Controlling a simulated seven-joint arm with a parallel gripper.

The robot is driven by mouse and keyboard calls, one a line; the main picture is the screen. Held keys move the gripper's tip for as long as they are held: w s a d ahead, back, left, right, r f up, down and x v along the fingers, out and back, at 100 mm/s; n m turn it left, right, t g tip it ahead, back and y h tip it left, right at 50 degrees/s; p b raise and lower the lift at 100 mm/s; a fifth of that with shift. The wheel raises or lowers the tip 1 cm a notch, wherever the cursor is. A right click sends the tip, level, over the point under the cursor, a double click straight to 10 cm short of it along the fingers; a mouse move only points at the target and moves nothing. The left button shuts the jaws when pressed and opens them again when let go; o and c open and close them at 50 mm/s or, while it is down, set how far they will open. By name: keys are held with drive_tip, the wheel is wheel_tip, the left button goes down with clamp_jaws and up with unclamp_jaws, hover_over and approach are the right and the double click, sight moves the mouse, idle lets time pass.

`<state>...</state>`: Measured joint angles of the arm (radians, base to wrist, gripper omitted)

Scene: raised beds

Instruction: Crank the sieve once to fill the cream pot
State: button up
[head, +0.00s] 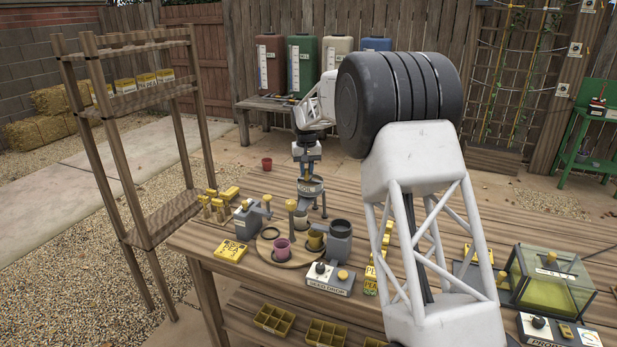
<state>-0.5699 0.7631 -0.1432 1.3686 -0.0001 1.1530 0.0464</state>
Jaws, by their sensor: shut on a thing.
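My gripper (308,168) points down over the grey sieve (311,186) on the wooden table. It is shut on what looks like the sieve's crank knob, of which only a small tan part shows between the fingers. The cream pot (300,223) appears to stand below the sieve on a round wooden turntable (297,261), largely hidden by the post in front. A mauve pot (282,248) and a yellow pot (315,239) also stand on the turntable. The fill inside the cream pot cannot be seen.
A grey seed-drop hopper (339,240) with a control box (333,278) stands right of the turntable. A red pot (267,164) stands behind. My arm hides much of the table's middle.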

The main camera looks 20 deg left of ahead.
drive_tip(key=shift+w+a, duration=0.1)
drive_tip(key=shift+a, duration=0.45)
drive_tip(key=shift+a, duration=0.1)
drive_tip(key=shift+w+a, duration=0.35)
drive_tip(key=shift+a, duration=0.05)
drive_tip(key=shift+w+a, duration=0.2)
idle(0.7)
drive_tip(key=shift+w+a, duration=0.15)
drive_tip(key=shift+w, duration=0.1)
drive_tip(key=shift+w+a, duration=0.1)
drive_tip(key=shift+w, duration=0.25)
